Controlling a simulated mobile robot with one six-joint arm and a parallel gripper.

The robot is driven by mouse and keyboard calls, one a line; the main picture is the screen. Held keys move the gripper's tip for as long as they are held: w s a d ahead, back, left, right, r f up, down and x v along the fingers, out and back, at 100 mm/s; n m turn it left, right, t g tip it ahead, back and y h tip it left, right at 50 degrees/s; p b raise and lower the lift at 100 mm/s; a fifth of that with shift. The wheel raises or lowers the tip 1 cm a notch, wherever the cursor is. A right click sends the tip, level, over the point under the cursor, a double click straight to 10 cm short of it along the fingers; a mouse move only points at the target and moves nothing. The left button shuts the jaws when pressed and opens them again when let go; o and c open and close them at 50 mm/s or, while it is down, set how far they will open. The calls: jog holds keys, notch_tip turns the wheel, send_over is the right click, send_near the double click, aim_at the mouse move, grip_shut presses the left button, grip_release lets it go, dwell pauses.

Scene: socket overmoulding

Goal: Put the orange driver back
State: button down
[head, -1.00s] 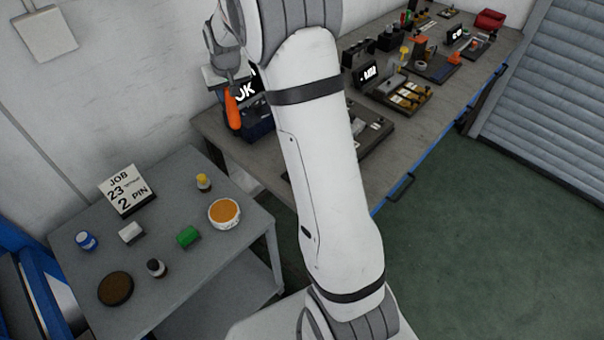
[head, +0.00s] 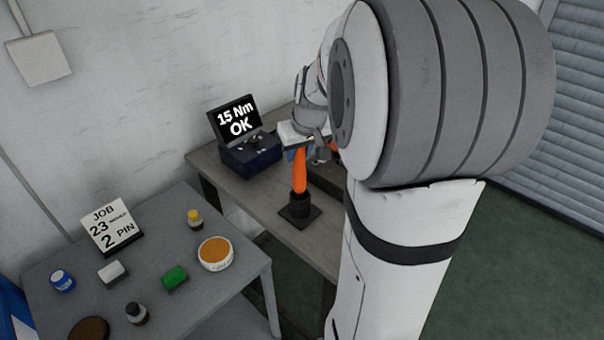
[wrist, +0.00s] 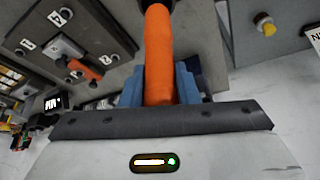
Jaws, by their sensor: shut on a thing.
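The orange driver (head: 300,172) stands about upright at the near end of the workbench. My gripper (head: 297,148) is shut on its upper part from above. The driver's lower end meets the round cup of a black square-based stand (head: 299,213); whether it is fully seated in the cup I cannot tell. In the wrist view the orange handle (wrist: 158,50) lies between my blue fingers (wrist: 160,88), and its far end runs to a dark part at the top edge.
A dark blue tester (head: 248,155) with a screen reading "15 Nm OK" stands left of the stand. The grey side table (head: 215,295) at lower left holds a job sign (head: 112,228), a bowl (head: 216,254) and small bottles. My arm hides most of the workbench.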

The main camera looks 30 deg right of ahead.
aim_at(299, 166)
jog(key=shift+f, duration=2.25)
jog(key=shift+f, duration=0.15)
jog(key=c, duration=1.1)
grip_release()
